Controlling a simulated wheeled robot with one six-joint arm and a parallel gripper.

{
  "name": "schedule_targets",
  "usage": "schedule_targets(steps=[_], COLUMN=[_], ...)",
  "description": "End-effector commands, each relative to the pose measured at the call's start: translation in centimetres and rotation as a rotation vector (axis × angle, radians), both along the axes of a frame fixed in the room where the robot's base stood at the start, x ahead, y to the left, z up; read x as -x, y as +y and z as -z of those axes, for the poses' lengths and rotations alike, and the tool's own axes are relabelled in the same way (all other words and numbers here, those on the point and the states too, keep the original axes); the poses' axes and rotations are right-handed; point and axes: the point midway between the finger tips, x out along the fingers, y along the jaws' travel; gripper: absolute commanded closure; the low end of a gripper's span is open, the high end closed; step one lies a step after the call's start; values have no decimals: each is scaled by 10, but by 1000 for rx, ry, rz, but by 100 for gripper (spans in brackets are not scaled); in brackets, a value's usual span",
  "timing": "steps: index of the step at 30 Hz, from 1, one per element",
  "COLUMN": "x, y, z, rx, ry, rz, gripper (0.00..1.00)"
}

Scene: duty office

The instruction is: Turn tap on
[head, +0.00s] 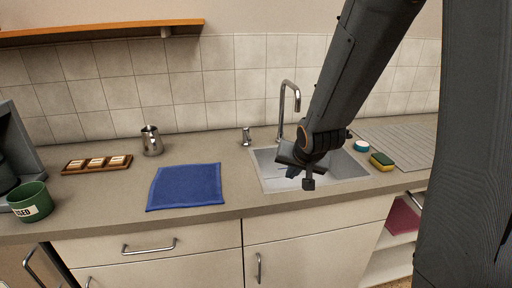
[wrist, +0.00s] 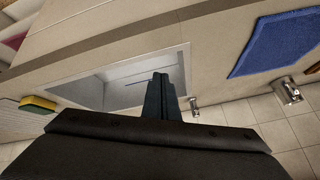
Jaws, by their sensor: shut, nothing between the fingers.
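The chrome tap (head: 283,112) stands behind the sink in the head view, its gooseneck spout curving to the right. A small chrome fitting (head: 246,136) stands on the counter left of the tap; I cannot tell whether it is the tap's handle. It also shows in the wrist view (wrist: 194,106), just right of my fingers. The sink (head: 262,172) is a pale rectangular basin, partly hidden by my arm. My gripper (head: 308,184) hangs over the sink, in front of the tap, pointing down. In the wrist view its fingers (wrist: 160,78) are together and empty, apart from the tap.
A blue cloth (head: 186,187) lies left of the sink. Farther left are a metal pitcher (head: 152,141), a wooden tray (head: 97,165) and a green mug (head: 31,202). A yellow-green sponge (head: 382,162) and a small blue-and-white round item (head: 361,146) lie right of the sink, by the drainboard (head: 402,142).

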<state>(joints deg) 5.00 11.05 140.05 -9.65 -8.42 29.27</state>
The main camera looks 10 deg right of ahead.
Motion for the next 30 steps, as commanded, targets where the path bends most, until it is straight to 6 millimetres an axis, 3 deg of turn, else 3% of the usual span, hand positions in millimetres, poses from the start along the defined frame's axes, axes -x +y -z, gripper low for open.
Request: schedule_targets(steps=[1,6,9,12,18,30], x=[-34,-124,-159,-179,-193,-194], y=[-8,-18,-20,-20,-18,-17], z=[19,28,28,26,20,16], rx=[-60,-356,-554,-735,-950,-984], ry=[-90,-398,-530,-616,-687,-696], rz=[62,199,230,237,227,223], gripper=[100,100,100,100,100,100])
